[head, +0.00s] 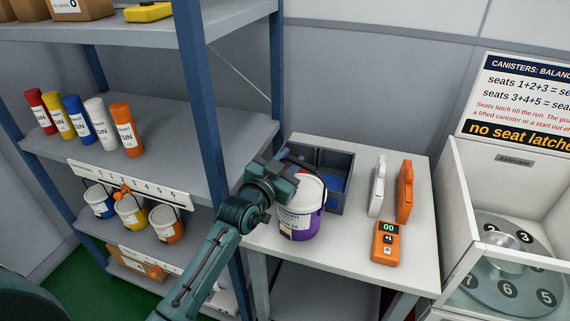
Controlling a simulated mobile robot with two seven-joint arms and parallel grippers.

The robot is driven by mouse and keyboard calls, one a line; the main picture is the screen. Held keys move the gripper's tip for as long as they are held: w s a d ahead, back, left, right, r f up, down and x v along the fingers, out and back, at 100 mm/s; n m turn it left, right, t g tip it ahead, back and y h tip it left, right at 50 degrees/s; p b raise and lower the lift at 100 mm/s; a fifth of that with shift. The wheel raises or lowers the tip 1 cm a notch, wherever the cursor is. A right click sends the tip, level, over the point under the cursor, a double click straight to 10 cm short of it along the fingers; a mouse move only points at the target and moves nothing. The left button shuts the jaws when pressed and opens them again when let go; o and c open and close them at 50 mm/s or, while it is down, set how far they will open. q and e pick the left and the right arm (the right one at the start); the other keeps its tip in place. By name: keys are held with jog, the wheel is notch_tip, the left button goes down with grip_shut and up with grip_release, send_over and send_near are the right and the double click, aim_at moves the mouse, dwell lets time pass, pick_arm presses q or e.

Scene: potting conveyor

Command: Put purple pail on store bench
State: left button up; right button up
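The purple pail (300,222), with a white upper part and a purple lower band, stands upright at the left side of a light grey bench (345,259); it looks to be resting on the top. My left gripper (287,178) is at the pail's upper left rim, by its dark handle, and covers part of the rim. Its fingertips are hard to make out, so I cannot tell whether it is shut on the handle. My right gripper is not in view.
A dark divided bin (340,163) stands right behind the pail. A white device (377,187), an orange one (405,191) and an orange meter (387,242) occupy the bench's right side. The blue-post rack (207,100) stands close left, holding canisters and a blue pail (99,201).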

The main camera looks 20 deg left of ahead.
pick_arm(q)
jog(key=b+v, duration=0.1)
jog(key=v, duration=1.1)
jog(key=s+d+f+n+g, duration=0.1)
jog(key=s+d+f+g, duration=0.1)
jog(key=s+f, duration=0.7)
jog(key=s+d+f+n+g, duration=0.1)
jog(key=s+f+g, duration=0.4)
jog(key=s+f, duration=0.5)
notch_tip(320, 180, down, 4)
jog(key=shift+d+y, duration=0.4)
jog(key=shift+d, duration=0.2)
